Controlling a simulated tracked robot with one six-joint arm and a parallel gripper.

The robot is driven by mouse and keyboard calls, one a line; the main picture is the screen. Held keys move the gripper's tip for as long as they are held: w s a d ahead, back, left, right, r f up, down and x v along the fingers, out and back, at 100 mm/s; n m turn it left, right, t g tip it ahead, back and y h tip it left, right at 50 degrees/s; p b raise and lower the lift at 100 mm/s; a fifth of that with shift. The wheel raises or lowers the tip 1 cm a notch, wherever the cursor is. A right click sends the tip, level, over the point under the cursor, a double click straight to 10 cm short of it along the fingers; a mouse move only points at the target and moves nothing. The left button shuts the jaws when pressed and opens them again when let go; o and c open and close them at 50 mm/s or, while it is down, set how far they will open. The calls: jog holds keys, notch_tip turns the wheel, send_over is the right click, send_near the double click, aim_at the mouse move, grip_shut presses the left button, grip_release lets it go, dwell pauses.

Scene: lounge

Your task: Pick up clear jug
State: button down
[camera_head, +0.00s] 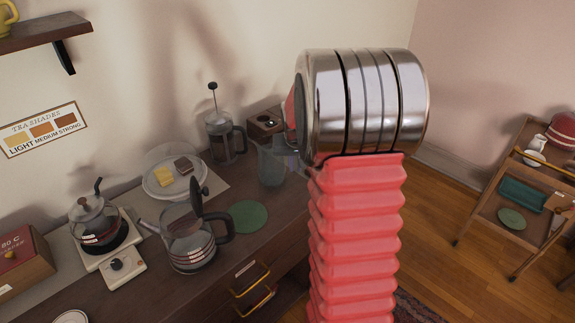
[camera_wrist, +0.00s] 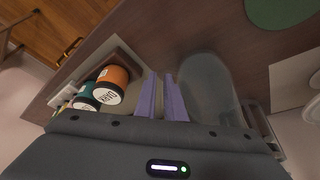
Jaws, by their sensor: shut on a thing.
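The clear jug (camera_head: 271,170) stands on the dark sideboard, just left of my arm in the head view. In the wrist view the clear jug (camera_wrist: 210,90) is right beside the purple fingers of my gripper (camera_wrist: 161,82). The fingers are close together with a narrow gap, shut on the jug at its near side. The exact spot of contact, handle or wall, is hard to make out.
A wooden box with orange and teal canisters (camera_wrist: 108,84) is close left of my fingers. A French press (camera_head: 225,138), a plate with food (camera_head: 173,174), a green coaster (camera_head: 248,216) and a glass kettle (camera_head: 187,243) are left of the jug. A trolley (camera_head: 520,190) stands far right.

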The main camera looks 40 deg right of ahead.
notch_tip(320, 180, up, 10)
jog(key=shift+f, duration=0.1)
dwell(0.4)
